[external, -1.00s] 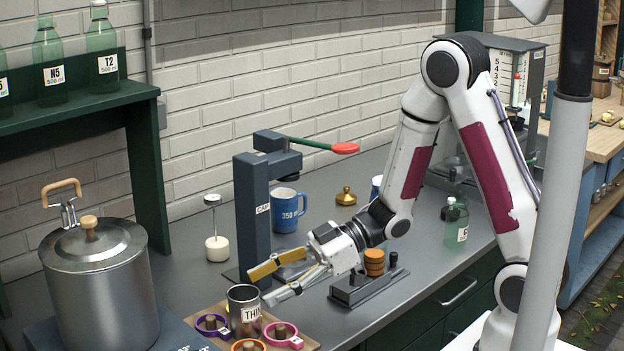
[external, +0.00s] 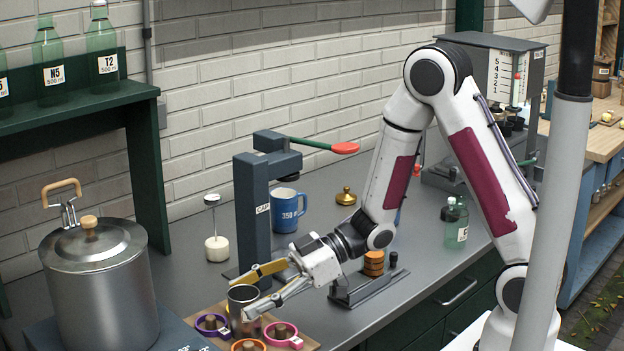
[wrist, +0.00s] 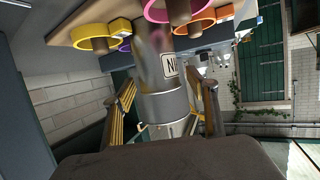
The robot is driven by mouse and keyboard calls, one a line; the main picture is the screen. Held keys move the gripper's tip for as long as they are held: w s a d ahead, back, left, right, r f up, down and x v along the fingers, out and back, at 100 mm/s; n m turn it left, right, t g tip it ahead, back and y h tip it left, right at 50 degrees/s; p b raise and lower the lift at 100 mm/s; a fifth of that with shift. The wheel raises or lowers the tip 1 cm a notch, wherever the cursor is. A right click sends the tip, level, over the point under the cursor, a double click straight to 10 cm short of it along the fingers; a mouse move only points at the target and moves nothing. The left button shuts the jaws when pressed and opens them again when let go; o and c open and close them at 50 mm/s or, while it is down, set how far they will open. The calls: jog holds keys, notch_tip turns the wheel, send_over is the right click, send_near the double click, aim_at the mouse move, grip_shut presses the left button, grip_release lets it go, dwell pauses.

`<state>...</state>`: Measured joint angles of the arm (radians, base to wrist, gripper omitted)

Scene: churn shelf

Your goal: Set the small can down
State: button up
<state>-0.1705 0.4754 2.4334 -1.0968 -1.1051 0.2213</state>
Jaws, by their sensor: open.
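The small can (external: 238,323) is a grey metal cylinder with a label, partly hidden by my gripper in the external view. It appears to stand upright on the wooden board (external: 313,344) among coloured rings. My gripper (external: 242,297) is open, with its yellow and grey fingers on either side of the can's upper part. In the wrist view the can (wrist: 164,104) lies between the two spread fingers of my gripper (wrist: 166,92), and part of its label shows. I cannot tell whether either finger touches it.
Purple (external: 211,324), orange (external: 249,345) and pink (external: 284,335) rings surround the can closely. A dark press (external: 252,220) with a red-tipped lever stands just behind. A large steel pot (external: 98,290) is at left. A blue mug (external: 287,211) is behind the press.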

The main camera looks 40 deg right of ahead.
jog(key=shift+x, duration=0.75)
jog(key=c, duration=1.4)
jog(key=shift+o, duration=0.2)
jog(key=shift+r, duration=0.15)
notch_tip(320, 180, up, 10)
